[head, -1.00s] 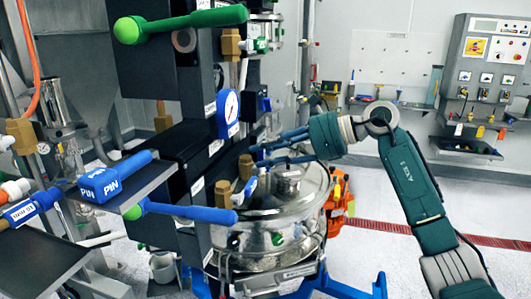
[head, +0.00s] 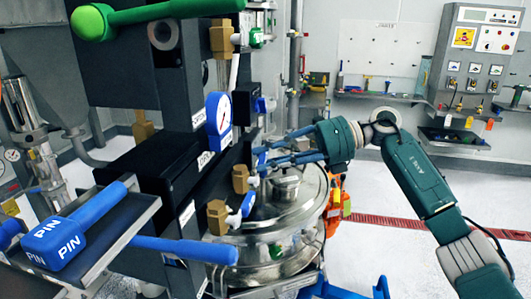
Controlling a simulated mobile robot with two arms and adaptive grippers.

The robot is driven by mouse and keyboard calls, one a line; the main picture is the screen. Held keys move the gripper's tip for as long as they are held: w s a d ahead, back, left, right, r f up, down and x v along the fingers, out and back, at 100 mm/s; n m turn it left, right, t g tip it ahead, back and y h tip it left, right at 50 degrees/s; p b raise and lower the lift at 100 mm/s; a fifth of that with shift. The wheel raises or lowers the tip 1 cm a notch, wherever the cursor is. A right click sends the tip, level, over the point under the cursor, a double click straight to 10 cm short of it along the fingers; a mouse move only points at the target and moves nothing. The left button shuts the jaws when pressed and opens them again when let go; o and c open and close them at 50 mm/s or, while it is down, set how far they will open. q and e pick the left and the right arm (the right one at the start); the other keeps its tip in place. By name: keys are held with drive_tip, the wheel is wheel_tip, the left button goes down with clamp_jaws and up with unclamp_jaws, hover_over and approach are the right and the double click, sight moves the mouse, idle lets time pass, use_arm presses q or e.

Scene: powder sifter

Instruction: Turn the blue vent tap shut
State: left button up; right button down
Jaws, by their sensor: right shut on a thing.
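Two small taps with brass bodies and blue handles sit on the black block beside the round steel vessel (head: 285,210). The upper blue tap (head: 259,161) is at the tips of my right gripper (head: 272,152), which is shut on its handle from the right. The fingers hide part of that handle, so I cannot tell its exact angle. The lower blue tap (head: 248,205) stands apart from the gripper, its handle tilted upward. Neither tap's label can be read, so I cannot tell from lettering which is the vent. My left gripper is not in view.
A long blue lever (head: 185,248) and a blue PIN block (head: 72,232) on a tray are at lower left. A green lever (head: 160,14) is above. A pressure gauge (head: 218,120) is left of my gripper.

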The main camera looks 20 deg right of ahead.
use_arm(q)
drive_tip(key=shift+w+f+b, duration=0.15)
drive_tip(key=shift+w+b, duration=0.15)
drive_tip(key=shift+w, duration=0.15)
use_arm(e)
drive_tip(key=shift+w+d+f+m+g+y, duration=0.1)
drive_tip(key=shift+w+d+f+m+y, duration=0.15)
drive_tip(key=shift+f+m+y, duration=0.65)
drive_tip(key=shift+w+d+f+m+g+y, duration=0.1)
drive_tip(key=shift+w+f+m+y, duration=0.15)
drive_tip(key=shift+m, duration=1.25)
drive_tip(key=shift+w+d+f+m+g+y, duration=0.15)
drive_tip(key=shift+w+f+m+y, duration=0.3)
drive_tip(key=shift+m, duration=0.75)
drive_tip(key=shift+s, duration=0.1)
drive_tip(key=c, duration=1.4)
unclamp_jaws()
drive_tip(key=shift+d+f, duration=0.1)
drive_tip(key=shift+f, duration=0.05)
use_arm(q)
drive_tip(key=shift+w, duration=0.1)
use_arm(e)
drive_tip(key=v, duration=1.2)
drive_tip(key=shift+f, duration=0.15)
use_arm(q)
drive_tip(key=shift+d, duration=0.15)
use_arm(e)
drive_tip(key=shift+d, duration=0.1)
